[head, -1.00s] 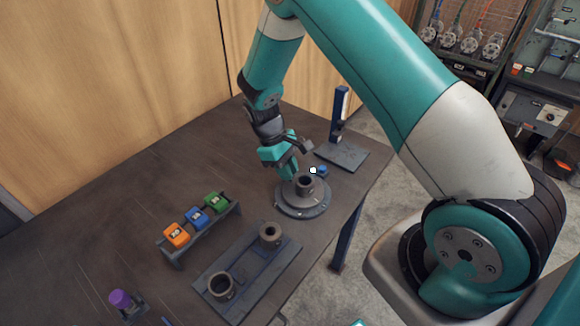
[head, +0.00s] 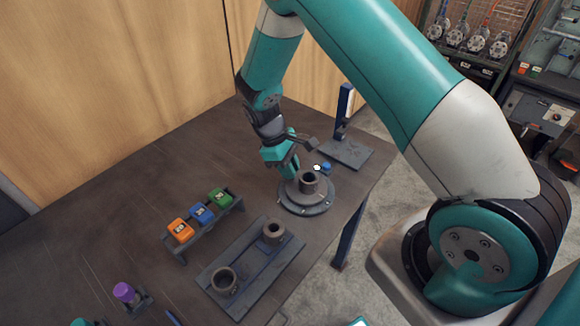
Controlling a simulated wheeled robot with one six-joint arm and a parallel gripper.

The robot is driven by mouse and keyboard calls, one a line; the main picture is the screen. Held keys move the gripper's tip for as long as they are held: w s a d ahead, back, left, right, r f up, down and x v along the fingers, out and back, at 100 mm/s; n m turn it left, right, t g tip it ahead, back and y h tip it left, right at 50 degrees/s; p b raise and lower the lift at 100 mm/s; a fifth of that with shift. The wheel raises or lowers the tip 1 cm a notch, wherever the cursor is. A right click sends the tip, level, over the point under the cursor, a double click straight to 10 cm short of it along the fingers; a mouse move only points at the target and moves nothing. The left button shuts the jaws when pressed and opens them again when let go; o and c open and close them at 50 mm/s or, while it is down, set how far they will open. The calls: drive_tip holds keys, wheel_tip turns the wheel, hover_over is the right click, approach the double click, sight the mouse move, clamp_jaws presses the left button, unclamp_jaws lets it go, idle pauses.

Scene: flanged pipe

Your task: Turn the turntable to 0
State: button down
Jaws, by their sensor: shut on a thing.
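The turntable (head: 318,207) is a round grey disc near the right edge of the table. A short grey flanged pipe (head: 310,188) stands upright on its middle. My gripper (head: 289,172) points down at the turntable's far left side, beside the pipe. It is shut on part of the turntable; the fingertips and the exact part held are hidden. A small blue piece (head: 326,168) with a white spot shows just behind the pipe. No scale or 0 mark is readable from here.
A grey stand with a blue post (head: 343,112) is behind the turntable. A rack with orange (head: 180,230), blue and green blocks is at left. A grey tray (head: 252,287) with two ring-like parts is in front. A purple-capped item (head: 124,292) stands at front left.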

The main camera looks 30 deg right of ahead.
drive_tip(key=c, duration=1.1)
unclamp_jaws()
drive_tip(key=shift+o, duration=0.2)
drive_tip(key=shift+r, duration=0.1)
drive_tip(key=b+v, duration=0.2)
drive_tip(key=v, duration=1.5)
drive_tip(key=shift+a+r, duration=0.1)
drive_tip(key=shift+r, duration=0.1)
drive_tip(key=s+a+r+t+y, duration=0.1)
drive_tip(key=s+a+r+y, duration=0.1)
drive_tip(key=s, duration=0.7)
drive_tip(key=s+a+r+t+y, duration=0.1)
drive_tip(key=s+a+r, duration=0.3)
drive_tip(key=s, duration=0.5)
drive_tip(key=s+a+r+t+y, duration=0.1)
drive_tip(key=s+a+r+y, duration=0.2)
drive_tip(key=s, duration=0.6)
drive_tip(key=shift+s+a+r+t+y, duration=0.25)
drive_tip(key=shift+s+r+t+y, duration=0.05)
drive_tip(key=shift+r+y, duration=0.15)
